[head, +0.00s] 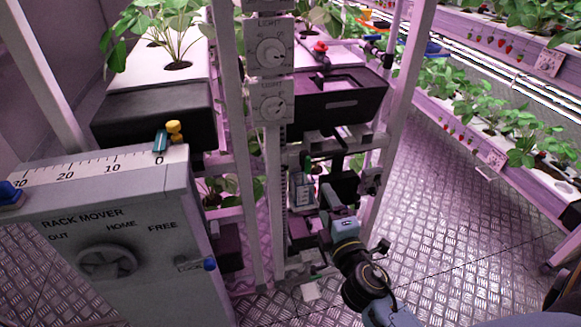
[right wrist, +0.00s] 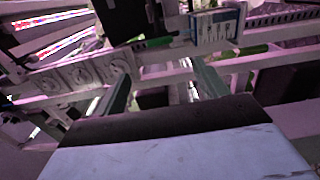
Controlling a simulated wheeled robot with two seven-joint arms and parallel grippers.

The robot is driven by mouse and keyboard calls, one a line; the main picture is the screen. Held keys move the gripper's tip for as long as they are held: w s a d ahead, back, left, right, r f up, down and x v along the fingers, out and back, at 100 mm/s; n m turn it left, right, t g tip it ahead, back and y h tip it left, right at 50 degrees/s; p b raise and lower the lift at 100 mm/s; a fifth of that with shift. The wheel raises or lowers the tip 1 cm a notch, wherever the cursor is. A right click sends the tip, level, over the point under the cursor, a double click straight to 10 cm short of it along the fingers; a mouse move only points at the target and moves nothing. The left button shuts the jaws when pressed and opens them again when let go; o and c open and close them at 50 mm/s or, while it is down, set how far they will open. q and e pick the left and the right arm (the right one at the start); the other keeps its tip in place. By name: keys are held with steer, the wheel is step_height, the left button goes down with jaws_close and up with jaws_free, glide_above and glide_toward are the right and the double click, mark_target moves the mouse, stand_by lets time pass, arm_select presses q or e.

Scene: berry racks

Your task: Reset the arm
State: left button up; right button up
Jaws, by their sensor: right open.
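My right arm comes in from the bottom right in the head view. Its gripper (head: 328,203) is among the posts and small fittings of the middle rack, below the dials. In the right wrist view the gripper (right wrist: 162,82) shows two dark green fingers spread apart, with no object between them. White rack bars and a small white-and-blue box (right wrist: 216,26) lie beyond the fingers. Whether the fingers touch any fitting cannot be told. My left gripper is not in view.
A grey rack mover panel (head: 130,262) with a knob stands at left. Two light dials (head: 271,52) sit on the middle post. A black bin (head: 340,103) is above the gripper. Planted racks (head: 470,130) line the right. The metal floor (head: 440,230) between is clear.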

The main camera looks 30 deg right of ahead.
steer(key=s+a+f+m+g+y+p, duration=0.1)
steer(key=s+a+f+m+g+p, duration=0.15)
steer(key=f, duration=0.45)
steer(key=s+a+f+m+g+y+p, duration=0.1)
steer(key=s+f+g+p, duration=0.25)
steer(key=f, duration=0.35)
steer(key=s+a+f+m+g+y+p, duration=0.1)
steer(key=s+f+m+g+p, duration=0.1)
steer(key=s+f+p, duration=0.35)
arm_select(q)
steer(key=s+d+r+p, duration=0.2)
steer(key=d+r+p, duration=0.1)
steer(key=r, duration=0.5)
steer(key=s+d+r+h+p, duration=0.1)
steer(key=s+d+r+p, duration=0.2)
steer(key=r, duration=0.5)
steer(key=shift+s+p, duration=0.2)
steer(key=shift+p, duration=0.25)
arm_select(e)
steer(key=s+f+m+g, duration=0.3)
steer(key=s+f+g, duration=0.1)
steer(key=s, duration=0.9)
steer(key=s+a+f+m+g+y, duration=0.1)
steer(key=s+f+m+g, duration=0.3)
steer(key=s, duration=0.9)
steer(key=shift+s+f+g, duration=0.3)
steer(key=shift+s+f, duration=0.1)
steer(key=shift+f, duration=0.55)
steer(key=shift+a+m, duration=0.1)
steer(key=shift+m, duration=0.15)
